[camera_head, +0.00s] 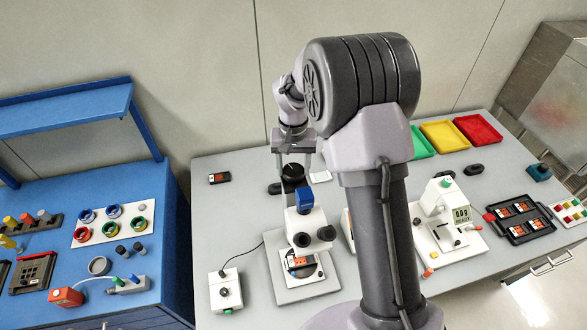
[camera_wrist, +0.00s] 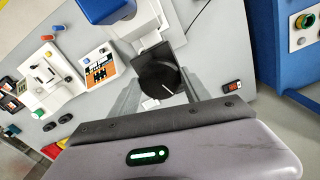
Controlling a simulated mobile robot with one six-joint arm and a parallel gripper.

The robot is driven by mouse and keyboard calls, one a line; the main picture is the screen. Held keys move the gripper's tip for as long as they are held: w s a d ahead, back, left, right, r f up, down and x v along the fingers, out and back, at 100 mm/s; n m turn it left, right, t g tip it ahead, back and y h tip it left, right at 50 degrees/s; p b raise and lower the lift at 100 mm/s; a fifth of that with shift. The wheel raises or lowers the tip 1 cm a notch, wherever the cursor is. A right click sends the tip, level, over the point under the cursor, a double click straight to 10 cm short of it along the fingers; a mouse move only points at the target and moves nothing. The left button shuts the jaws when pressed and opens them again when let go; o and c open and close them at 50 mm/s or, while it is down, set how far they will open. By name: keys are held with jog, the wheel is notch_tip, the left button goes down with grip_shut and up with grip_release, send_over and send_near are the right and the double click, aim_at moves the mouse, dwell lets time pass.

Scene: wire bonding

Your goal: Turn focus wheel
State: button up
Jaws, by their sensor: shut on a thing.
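The microscope (camera_head: 306,225) stands on a light base plate on the grey table, left of my arm. The focus wheel (camera_wrist: 158,78) is a black disc with a white line on its face, on the back side of the microscope. It also shows in the head view (camera_head: 292,172) under my gripper. My gripper (camera_head: 292,160) reaches down over the wheel. In the wrist view the two fingers of my gripper (camera_wrist: 160,97) lie on either side of the wheel, shut on it. Part of the wheel's rim is hidden by the fingers.
A control box (camera_head: 225,290) with a cable stands left of the microscope. A bonding machine (camera_head: 445,215) with a display and a black tray (camera_head: 520,218) are to the right. Green, yellow (camera_head: 445,136) and red bins are at the back. A small dark device (camera_head: 219,178) lies at the back left.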

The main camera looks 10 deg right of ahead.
aim_at(293, 170)
dwell(0.4)
jog(key=o, duration=1.4)
notch_tip(293, 170, up, 18)
jog(key=shift+f+p, duration=0.25)
jog(key=shift+p, duration=0.25)
